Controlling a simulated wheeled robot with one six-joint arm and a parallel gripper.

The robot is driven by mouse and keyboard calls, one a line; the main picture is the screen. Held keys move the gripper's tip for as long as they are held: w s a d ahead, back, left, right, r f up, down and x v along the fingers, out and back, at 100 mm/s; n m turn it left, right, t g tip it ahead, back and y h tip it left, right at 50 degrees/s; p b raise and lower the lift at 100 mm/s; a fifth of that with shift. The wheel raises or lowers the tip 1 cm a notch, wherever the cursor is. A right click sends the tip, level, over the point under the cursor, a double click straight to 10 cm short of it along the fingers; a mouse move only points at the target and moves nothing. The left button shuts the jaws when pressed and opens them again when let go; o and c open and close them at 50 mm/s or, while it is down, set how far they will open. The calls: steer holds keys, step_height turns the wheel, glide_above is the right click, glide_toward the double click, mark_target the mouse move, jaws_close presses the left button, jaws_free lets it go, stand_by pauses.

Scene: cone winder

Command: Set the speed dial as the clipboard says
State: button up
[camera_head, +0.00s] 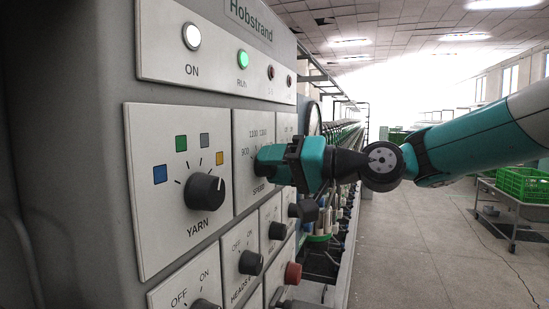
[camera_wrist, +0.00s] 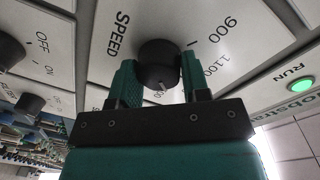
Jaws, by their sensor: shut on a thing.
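The speed dial (camera_wrist: 157,58) is a black knob on a pale panel marked SPEED, seen in the wrist view. My gripper (camera_wrist: 160,82) is shut on it, with one green finger on each side. A small pale mark shows on the knob's near side, towards the gripper body. The figures 900 and 1100 are readable beside it; another is partly covered by the gripper. In the head view my gripper (camera_head: 268,162) reaches the SPEED panel (camera_head: 243,128) from the right and hides the dial. No clipboard is in view.
The YARN knob (camera_head: 204,192) with coloured squares is left of the SPEED panel. Several smaller knobs, one of them red (camera_head: 293,273), sit below. The ON lamp (camera_head: 191,37) and RUN lamp (camera_head: 243,58) are lit above. Open floor (camera_head: 400,250) lies right of the machine.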

steer(key=shift+w+m+p, duration=0.1)
steer(key=shift+m+p, duration=1.1)
steer(key=shift+m, duration=0.9)
steer(key=o, duration=0.9)
steer(key=shift+d, duration=0.1)
